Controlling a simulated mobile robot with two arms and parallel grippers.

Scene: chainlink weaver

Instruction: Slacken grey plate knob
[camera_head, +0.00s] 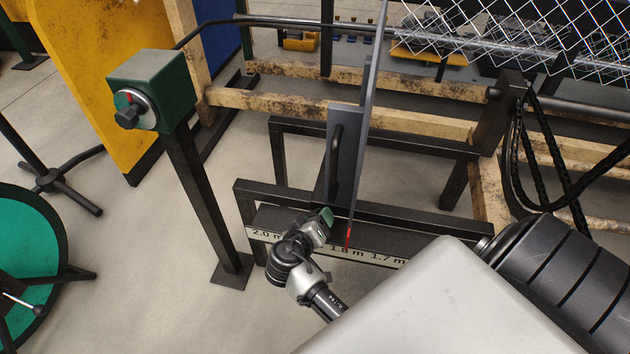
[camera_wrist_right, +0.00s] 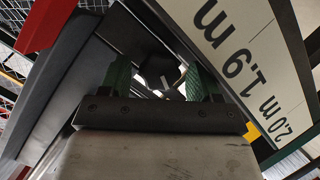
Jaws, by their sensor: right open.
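The grey plate (camera_head: 345,130) stands upright with a black handle (camera_head: 334,160) on its face and a red pointer (camera_head: 348,235) at its lower edge. My right gripper (camera_head: 325,217) is low beside the plate, just left of the pointer. In the right wrist view, its green-padded fingers (camera_wrist_right: 158,82) are open. A dark rounded part (camera_wrist_right: 163,70), which looks like the plate's knob, shows between them; I cannot tell whether the fingers touch it. In the head view the knob is hidden behind the gripper. My left gripper is out of view.
A scale strip (camera_head: 285,241) with metre marks runs along the black frame (camera_head: 430,215) under the plate. A green box (camera_head: 155,85) with a dial stands on a post at left. Chain-link mesh (camera_head: 490,35) hangs at the upper right. Open floor lies left of the frame.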

